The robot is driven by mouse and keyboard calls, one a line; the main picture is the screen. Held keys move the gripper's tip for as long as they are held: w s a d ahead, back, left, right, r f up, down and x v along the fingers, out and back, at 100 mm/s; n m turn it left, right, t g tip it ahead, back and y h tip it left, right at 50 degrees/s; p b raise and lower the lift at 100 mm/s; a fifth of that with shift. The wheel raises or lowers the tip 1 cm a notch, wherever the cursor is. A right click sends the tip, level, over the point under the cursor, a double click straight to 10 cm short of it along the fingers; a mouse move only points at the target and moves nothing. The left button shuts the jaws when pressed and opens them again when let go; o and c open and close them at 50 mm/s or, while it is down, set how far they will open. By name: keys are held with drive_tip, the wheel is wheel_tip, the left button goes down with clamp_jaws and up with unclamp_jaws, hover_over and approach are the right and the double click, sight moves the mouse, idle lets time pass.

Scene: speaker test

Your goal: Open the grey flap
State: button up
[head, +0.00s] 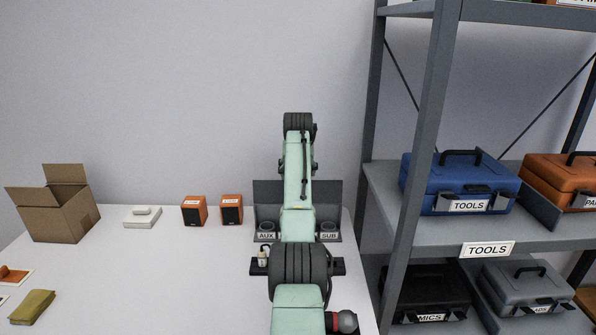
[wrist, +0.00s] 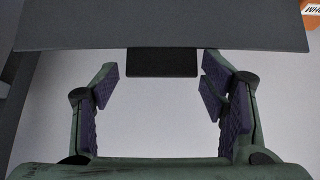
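A grey panel (wrist: 160,32), which looks like the grey flap, spans the top of the wrist view. A darker tab (wrist: 162,62) shows just below its lower edge. My gripper (wrist: 160,76) is open and empty, its purple-padded fingers on either side of the tab, apart from it in the picture. I cannot tell the depth between fingertips and tab. In the head view a grey unit (head: 331,200) with AUX and SUB labels stands at the table's back right. My arm covers its middle and hides my gripper there.
A dark bar (head: 338,267) holding a small pale bottle (head: 263,257) lies in front of the unit. Two orange speakers (head: 194,211) (head: 232,209), a white device (head: 142,217) and an open carton (head: 62,217) stand left. A metal shelf (head: 385,180) with cases borders the table's right.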

drive_tip(key=shift+a, duration=0.1)
drive_tip(key=v, duration=1.2)
